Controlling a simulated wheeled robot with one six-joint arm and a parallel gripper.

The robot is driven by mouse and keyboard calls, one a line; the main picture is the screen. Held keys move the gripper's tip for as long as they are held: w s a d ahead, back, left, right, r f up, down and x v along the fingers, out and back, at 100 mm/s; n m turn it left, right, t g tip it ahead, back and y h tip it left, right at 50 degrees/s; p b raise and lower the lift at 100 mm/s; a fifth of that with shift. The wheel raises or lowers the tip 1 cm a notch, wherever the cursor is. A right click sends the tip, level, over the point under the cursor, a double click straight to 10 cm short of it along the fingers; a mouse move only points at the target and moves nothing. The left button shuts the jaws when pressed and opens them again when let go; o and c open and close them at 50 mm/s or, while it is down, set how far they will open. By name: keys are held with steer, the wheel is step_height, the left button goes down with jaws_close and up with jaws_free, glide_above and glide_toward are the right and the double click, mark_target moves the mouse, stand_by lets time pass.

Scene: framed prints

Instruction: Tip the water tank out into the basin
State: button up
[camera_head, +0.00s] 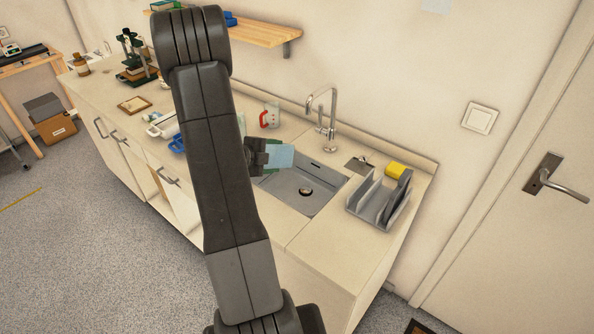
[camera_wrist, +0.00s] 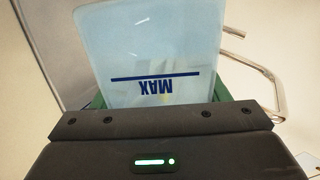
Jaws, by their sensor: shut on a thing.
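The water tank (camera_head: 280,156) is a pale blue, see-through container over the left rear part of the grey sink basin (camera_head: 290,199). My gripper (camera_head: 257,157) is shut on it at its left side in the head view. In the wrist view the tank (camera_wrist: 150,45) stands out beyond the jaws, with a dark blue line and the word MAX upside down. Green parts (camera_wrist: 222,88) show on both sides of it at the jaws. The tank looks turned over on its side, but I cannot tell its exact tilt or whether water is leaving it. The basin's drain shows and its floor looks bare.
The tap (camera_head: 325,112) rises behind the basin, close to the tank. A grey dish rack (camera_head: 378,203) and a yellow sponge (camera_head: 396,170) are to the right. A red-handled jug (camera_head: 270,115) stands behind my arm. The front right counter is clear.

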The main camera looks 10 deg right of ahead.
steer(key=shift+w+a+p, duration=0.15)
steer(key=shift+p, duration=0.35)
steer(key=shift+w+a+f+n+g+h+p, duration=0.25)
steer(key=shift+w+n+g+h+p, duration=0.25)
steer(key=shift+p, duration=0.55)
steer(key=shift+w+a+f+n+g+h+p, duration=0.25)
steer(key=shift+f+n+h, duration=0.1)
steer(key=shift+f+n, duration=0.15)
steer(key=shift+w+a+f+n+g+h+p, duration=0.25)
steer(key=shift+f+n+h, duration=0.1)
steer(key=shift+n, duration=0.15)
steer(key=shift+w+a+r+n+g+h+p, duration=0.15)
steer(key=shift+w+a+n+g+h+p, duration=0.15)
steer(key=shift+w+n+h+p, duration=0.15)
steer(key=shift+w+a+r+n+h+p, duration=0.3)
steer(key=shift+w+r+n, duration=0.1)
steer(key=shift+r, duration=0.15)
steer(key=shift+w+a+r+n+h+p, duration=0.25)
steer(key=shift+w+a+r+n, duration=0.1)
steer(key=shift+r, duration=0.15)
steer(key=w+a+r+n+h, duration=0.2)
steer(key=w+a+r+n, duration=0.1)
steer(key=w+r+n, duration=0.1)
steer(key=shift+w+a+r+n+g+h, duration=0.15)
steer(key=shift+r+n+g+h, duration=0.2)
steer(key=shift+r, duration=0.3)
